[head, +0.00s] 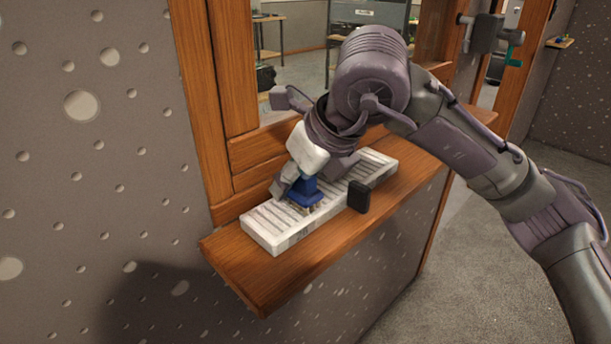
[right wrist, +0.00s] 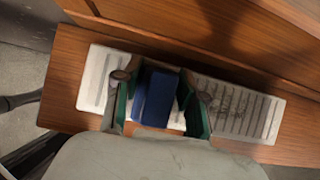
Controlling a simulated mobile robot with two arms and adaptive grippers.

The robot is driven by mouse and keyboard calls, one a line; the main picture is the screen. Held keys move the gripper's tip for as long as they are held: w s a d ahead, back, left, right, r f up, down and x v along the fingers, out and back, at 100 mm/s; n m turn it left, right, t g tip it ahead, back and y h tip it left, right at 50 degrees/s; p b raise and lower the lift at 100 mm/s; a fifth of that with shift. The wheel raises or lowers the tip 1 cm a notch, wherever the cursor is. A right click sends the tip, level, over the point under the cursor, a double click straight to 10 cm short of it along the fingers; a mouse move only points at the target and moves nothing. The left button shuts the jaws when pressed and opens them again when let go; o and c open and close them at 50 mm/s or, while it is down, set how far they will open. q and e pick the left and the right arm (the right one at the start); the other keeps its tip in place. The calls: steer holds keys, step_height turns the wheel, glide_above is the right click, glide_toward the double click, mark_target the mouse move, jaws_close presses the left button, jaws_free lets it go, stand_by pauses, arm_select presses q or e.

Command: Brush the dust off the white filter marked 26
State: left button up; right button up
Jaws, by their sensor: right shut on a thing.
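The white filter (head: 374,167), a long slatted block, lies flat on the wooden ledge. Grey smudges show on its slats in the right wrist view, where the filter (right wrist: 262,115) reaches out on both sides of the gripper. The bristles look at or just above the slats; contact is unclear. The brush (right wrist: 153,98) sits between both fingers in the right wrist view. My left gripper is not in view.
The wooden ledge (head: 277,283) is narrow, with a drop to the carpet at its front. A small black block (head: 358,196) is at the filter's front side. A wooden window frame (head: 207,100) rises at the left. A wall fixture (head: 488,34) is at the upper right.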

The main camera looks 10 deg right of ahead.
steer(key=shift+s+a, duration=0.2)
steer(key=shift+a, duration=0.05)
